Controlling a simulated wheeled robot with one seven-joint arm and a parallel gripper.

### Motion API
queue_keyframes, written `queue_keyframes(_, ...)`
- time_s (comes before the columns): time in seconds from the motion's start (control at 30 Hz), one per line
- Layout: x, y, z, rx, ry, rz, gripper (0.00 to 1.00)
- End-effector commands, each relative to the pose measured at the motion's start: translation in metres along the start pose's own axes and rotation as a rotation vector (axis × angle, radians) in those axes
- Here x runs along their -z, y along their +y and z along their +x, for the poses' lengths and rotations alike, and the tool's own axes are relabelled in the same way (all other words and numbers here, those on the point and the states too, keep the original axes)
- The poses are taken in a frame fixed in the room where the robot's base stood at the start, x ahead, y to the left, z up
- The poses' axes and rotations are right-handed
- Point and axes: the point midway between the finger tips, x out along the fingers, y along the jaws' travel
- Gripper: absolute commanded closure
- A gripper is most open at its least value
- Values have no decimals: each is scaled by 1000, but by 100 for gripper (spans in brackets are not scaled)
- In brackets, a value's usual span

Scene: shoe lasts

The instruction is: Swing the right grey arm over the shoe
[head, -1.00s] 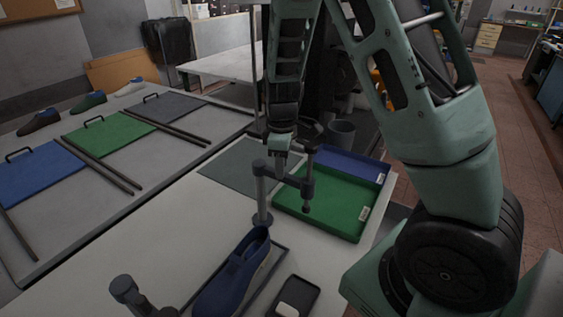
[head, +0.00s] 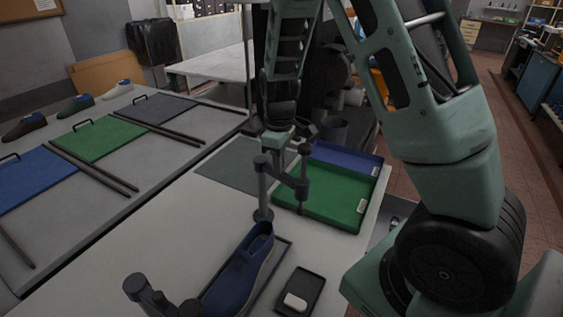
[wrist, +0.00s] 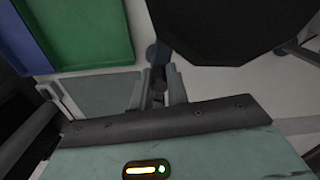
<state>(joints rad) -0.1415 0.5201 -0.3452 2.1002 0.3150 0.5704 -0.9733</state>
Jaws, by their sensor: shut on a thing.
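The blue shoe (head: 240,274) lies in a dark frame at the front of the white table, toe toward me. The right grey arm (head: 282,174) sits on an upright post (head: 263,200) behind the shoe. It points right, toward the green tray and away from the shoe, with a vertical rod (head: 304,190) at its end. My gripper (head: 283,150) is shut on the right grey arm, between post and rod. In the wrist view my fingers (wrist: 158,90) close around a dark part. A second grey arm (head: 143,290) stands left of the shoe.
The green tray (head: 335,215) and blue tray (head: 350,160) lie right of the rod. A small dark tray (head: 308,281) with a pale block (head: 294,301) lies beside the shoe. A grey mat (head: 225,165) is behind the post. Air above the shoe looks clear.

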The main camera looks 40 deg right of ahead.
Motion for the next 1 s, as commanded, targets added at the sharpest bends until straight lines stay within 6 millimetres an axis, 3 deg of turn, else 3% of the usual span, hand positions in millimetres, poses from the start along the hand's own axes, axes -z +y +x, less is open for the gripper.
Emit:
queue_keyframes(0.6, 28, -30, -3, -1, 3, 555, 100)
queue_keyframes(1.0, 42, -38, -2, 0, 5, 785, 100)
